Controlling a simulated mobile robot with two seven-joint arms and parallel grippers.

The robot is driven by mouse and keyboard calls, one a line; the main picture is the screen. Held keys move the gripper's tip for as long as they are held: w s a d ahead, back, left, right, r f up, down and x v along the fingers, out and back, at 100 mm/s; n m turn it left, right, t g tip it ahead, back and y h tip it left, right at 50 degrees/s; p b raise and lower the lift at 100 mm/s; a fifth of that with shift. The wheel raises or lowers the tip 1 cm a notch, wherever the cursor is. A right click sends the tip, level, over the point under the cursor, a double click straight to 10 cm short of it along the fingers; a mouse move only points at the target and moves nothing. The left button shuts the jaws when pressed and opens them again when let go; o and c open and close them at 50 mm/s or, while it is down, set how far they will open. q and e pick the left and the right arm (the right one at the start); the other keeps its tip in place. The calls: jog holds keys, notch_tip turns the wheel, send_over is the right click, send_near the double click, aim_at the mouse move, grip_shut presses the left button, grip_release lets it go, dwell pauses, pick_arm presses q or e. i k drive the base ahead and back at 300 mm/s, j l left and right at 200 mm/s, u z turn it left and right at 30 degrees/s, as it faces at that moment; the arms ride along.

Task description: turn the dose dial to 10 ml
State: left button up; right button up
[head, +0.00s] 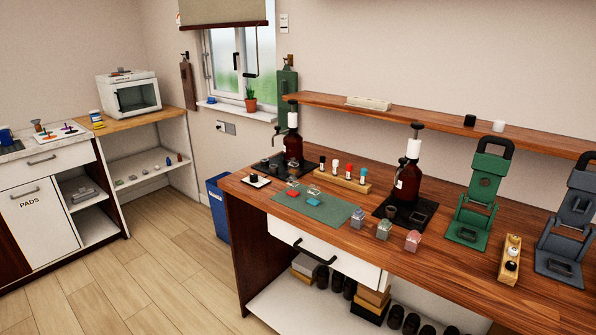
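Two brown bottles with white and dark dispenser tops stand on the wooden bench. The left bottle (293,147) is near the window on a dark mat. The right bottle (407,181) stands on a black tray (421,225), with small dark cups in front of it. A dose dial cannot be made out on either top at this size, and no ml marking is readable. Neither of my grippers is in view.
A rack of several capped vials (343,180) sits between the bottles. A green mat (318,208), small clear boxes (384,226) and green (480,195) and grey (566,225) stands share the bench. A blue bin (218,208) stands at its left. The floor (165,270) in front is clear.

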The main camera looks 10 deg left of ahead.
aim_at(253, 177)
jog(key=i+j+z, duration=0.2)
jog(key=j+z, duration=0.15)
jog(key=i+j+z, duration=0.2)
jog(key=j+z, duration=0.15)
jog(key=i+j, duration=0.1)
jog(key=j, duration=0.2)
jog(key=i+j+z, duration=0.1)
jog(key=j, duration=0.2)
jog(key=i+j, duration=0.1)
jog(key=j, duration=0.2)
jog(key=z, duration=0.05)
